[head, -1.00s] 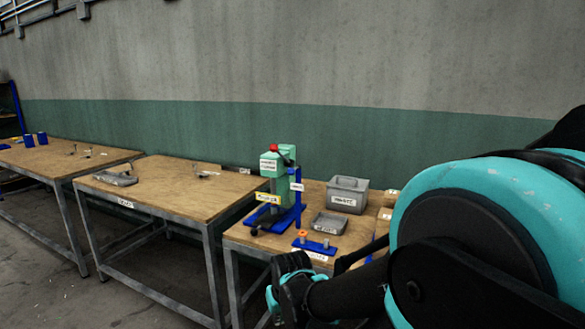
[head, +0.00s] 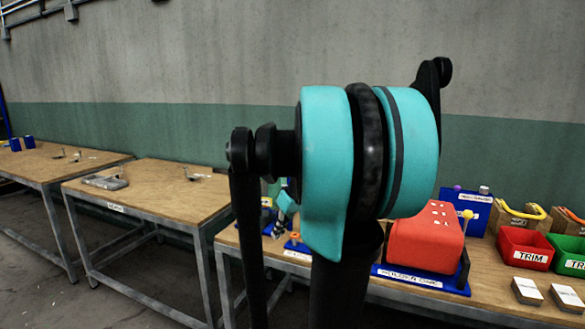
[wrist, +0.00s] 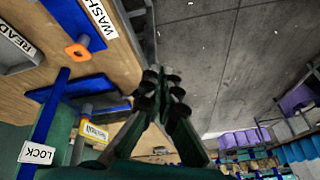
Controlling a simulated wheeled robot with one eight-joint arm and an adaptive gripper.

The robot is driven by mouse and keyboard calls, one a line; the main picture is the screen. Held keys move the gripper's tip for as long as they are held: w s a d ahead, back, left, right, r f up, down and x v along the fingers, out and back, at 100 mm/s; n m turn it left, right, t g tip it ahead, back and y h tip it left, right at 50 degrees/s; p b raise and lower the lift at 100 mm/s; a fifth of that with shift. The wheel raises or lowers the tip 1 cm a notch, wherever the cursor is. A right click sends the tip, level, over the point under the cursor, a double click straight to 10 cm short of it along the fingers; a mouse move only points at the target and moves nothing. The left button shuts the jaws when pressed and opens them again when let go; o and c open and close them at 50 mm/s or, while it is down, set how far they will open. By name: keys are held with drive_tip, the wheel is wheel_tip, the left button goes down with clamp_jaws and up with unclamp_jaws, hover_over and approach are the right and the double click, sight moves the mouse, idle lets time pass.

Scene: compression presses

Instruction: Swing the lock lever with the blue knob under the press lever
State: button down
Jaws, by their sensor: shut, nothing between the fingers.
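In the wrist view my gripper (wrist: 165,88) is shut and empty, its fingertips together over the bench edge with grey floor beyond. A blue bar (wrist: 50,115) with a white LOCK label (wrist: 38,153) is at the lower left, apart from the fingers. A yellow label (wrist: 93,132) and dark green press parts (wrist: 62,135) lie beside it, partly cut off by my gripper. In the head view my arm covers most of the press. I cannot make out the blue knob or the press lever.
An orange ring (wrist: 77,52) on a blue plate and a grey tray (wrist: 18,50) are on the bench. In the head view, a red machine (head: 428,243), a red bin (head: 525,249) and a green bin (head: 568,256) stand on the right. The middle bench (head: 150,190) is mostly clear.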

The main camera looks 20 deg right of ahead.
drive_tip(key=w+d+r+n+t+y, duration=0.1)
drive_tip(key=w+d+r+n, duration=0.1)
drive_tip(key=d+r, duration=0.7)
drive_tip(key=w+d+r+n+t+y, duration=0.2)
drive_tip(key=w+d+r, duration=0.3)
drive_tip(key=d+r, duration=0.4)
wheel_tip(320, 180, up, 5)
drive_tip(key=shift+d+r+n+y, duration=0.1)
drive_tip(key=shift+d+n+y, duration=0.25)
drive_tip(key=shift+n, duration=0.25)
approach(286, 172)
wheel_tip(286, 172, down, 4)
drive_tip(key=w, duration=0.2)
drive_tip(key=w+a, duration=0.2)
drive_tip(key=shift+w+a+f, duration=0.2)
drive_tip(key=shift+a+f, duration=0.15)
drive_tip(key=shift+a, duration=0.05)
